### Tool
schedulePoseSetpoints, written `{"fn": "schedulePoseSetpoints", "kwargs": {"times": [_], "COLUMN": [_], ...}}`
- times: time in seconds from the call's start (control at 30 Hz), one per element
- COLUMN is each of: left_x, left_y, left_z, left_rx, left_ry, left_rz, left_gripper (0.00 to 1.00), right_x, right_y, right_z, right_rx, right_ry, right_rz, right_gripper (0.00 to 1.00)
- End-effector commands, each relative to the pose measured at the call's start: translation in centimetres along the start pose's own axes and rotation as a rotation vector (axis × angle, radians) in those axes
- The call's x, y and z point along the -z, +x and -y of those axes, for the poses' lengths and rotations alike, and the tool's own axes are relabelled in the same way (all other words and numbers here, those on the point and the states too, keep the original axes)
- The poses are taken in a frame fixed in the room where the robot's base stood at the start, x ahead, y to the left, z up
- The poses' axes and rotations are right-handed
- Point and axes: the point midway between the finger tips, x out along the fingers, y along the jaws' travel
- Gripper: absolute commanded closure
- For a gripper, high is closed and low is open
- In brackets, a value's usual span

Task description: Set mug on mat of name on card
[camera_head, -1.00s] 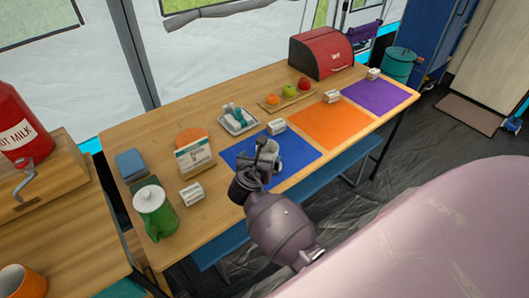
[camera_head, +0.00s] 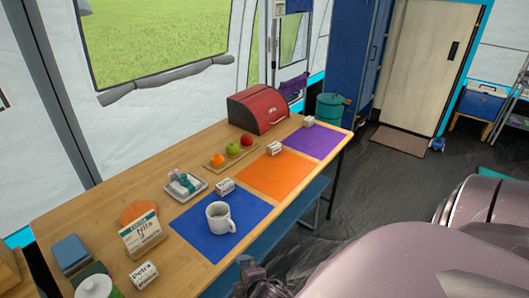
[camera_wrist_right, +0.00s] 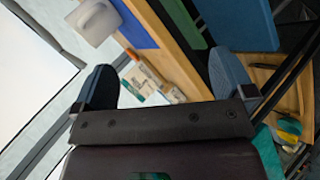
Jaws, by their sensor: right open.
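A white mug (camera_head: 221,218) stands upright on the blue mat (camera_head: 190,226), near its middle. A card on a stand (camera_head: 141,235) shows a name that looks like "Nils". The orange mat (camera_head: 263,182) and the purple mat (camera_head: 325,143) lie farther along the table, each with a small name block at its back edge. My right gripper (camera_wrist_right: 165,82) is open and empty, apart from the mug (camera_wrist_right: 95,22), which shows at the upper left of the right wrist view. In the head view, part of my right arm shows at the bottom edge. My left gripper is out of view.
A name block reading "Petra" (camera_head: 143,274) stands in front of the card. The blue mat's block (camera_head: 225,187) is too small to read surely. A napkin tray (camera_head: 184,186), a fruit board (camera_head: 229,155) and a red bread box (camera_head: 258,110) line the back. A blue bench (camera_head: 273,241) runs along the front.

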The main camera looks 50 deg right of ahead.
Motion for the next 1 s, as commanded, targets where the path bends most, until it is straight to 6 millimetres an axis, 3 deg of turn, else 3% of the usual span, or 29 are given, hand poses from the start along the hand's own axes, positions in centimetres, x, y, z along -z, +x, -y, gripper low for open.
{"fn": "schedulePoseSetpoints", "kwargs": {"times": [0.2,0.4,0.57,1.0], "left_x": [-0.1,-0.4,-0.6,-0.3], "left_y": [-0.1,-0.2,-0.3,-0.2], "left_z": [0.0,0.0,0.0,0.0], "left_rx": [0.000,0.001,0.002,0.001], "left_ry": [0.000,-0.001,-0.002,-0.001], "left_rz": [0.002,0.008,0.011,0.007], "left_gripper": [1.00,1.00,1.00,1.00], "right_x": [-1.8,-2.5,-2.6,-2.6], "right_y": [-4.3,-6.8,-7.4,-7.4], "right_z": [2.5,3.2,3.2,3.2], "right_rx": [0.059,0.102,0.113,0.113], "right_ry": [0.587,0.934,1.025,1.025], "right_rz": [-0.121,-0.178,-0.191,-0.191], "right_gripper": [0.00,0.00,0.00,0.00]}}
